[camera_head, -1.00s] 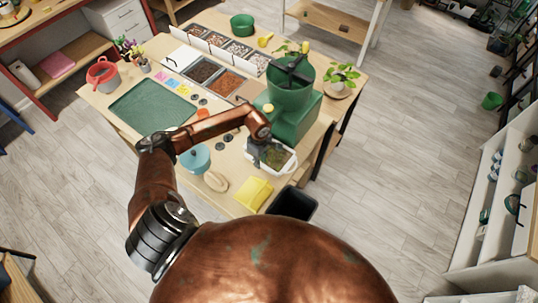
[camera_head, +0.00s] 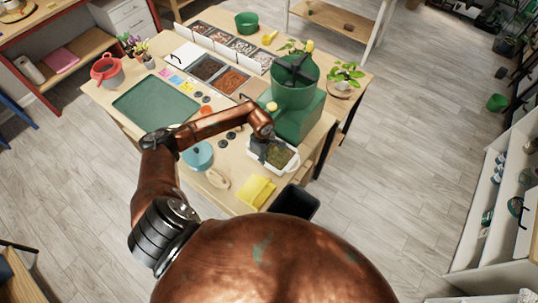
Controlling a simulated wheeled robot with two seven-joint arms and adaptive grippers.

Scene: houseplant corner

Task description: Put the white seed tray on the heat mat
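A white tray (camera_head: 287,166) with green-brown filling stands at the front right of the wooden table; I take it as the seed tray. My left gripper (camera_head: 262,147) points down at the tray's left side, close to or touching it. Its fingertips are hard to make out, so I cannot tell if it is open or shut. A flat dark green mat (camera_head: 154,104) lies bare at the table's left; it may be the heat mat, but I cannot be sure. My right gripper is not in view.
A tall green machine (camera_head: 292,85) stands right behind the white tray. A teal pot (camera_head: 198,157) and a yellow cloth (camera_head: 257,191) are near the table's front edge. A black bin (camera_head: 295,202) stands below the table.

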